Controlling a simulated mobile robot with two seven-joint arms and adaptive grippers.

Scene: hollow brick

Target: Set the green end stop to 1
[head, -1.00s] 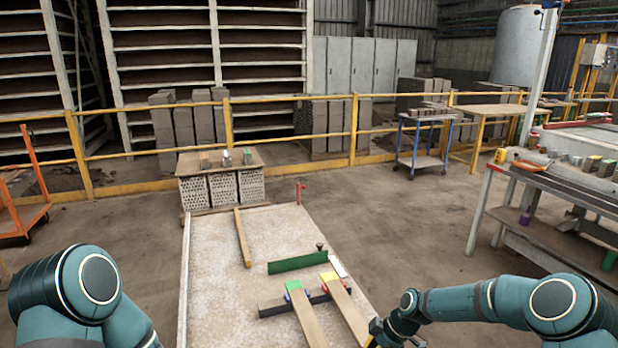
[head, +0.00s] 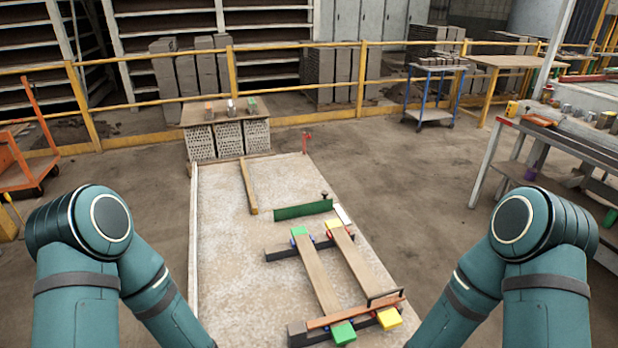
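Two wooden boards lie side by side on the pale slab. The left board (head: 318,276) has a green block at its far end (head: 300,231) and a green block at its near end (head: 343,332). The right board (head: 361,264) has a yellow piece at its far end (head: 333,224) and a yellow block at its near end (head: 389,318). A dark cross bar (head: 283,255) crosses under the far ends. I cannot tell which green piece is the end stop, and no figure 1 is legible. Neither gripper is in view.
A reddish-brown bar (head: 335,316) with a black handle (head: 385,296) lies across the near ends. A long green strip (head: 303,210) and a wooden batten (head: 248,187) lie farther back. A workbench (head: 560,150) stands at right. The slab's left part (head: 235,260) is clear.

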